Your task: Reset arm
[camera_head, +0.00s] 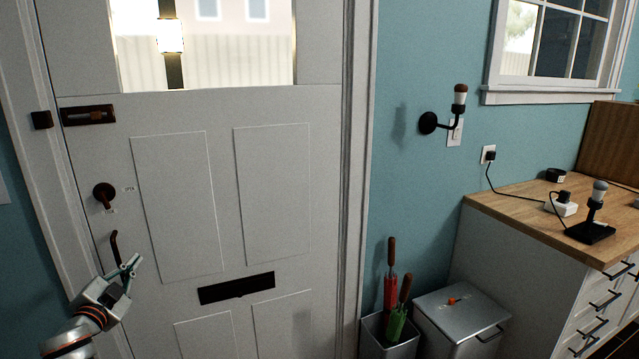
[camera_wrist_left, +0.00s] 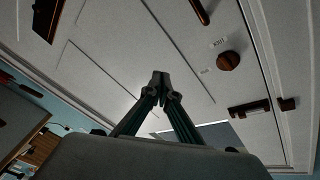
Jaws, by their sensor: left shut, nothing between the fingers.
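My left gripper (camera_head: 130,265) is at the lower left of the head view, in front of the white door (camera_head: 270,180) and close to its dark curved handle (camera_head: 115,247). Whether it touches the handle cannot be told. In the left wrist view its fingers (camera_wrist_left: 160,78) meet at the tips and hold nothing. That view is tilted and shows the door with its round knob (camera_wrist_left: 228,60) and latch (camera_wrist_left: 249,108). My right gripper is not in either view.
A wooden-topped counter (camera_head: 495,205) with drawers stands at the right. A grey lidded bin (camera_head: 455,312) and an umbrella stand (camera_head: 376,340) stand on the floor beside it. A wall lamp (camera_head: 428,123) sticks out above them. The space before the door's middle looks clear.

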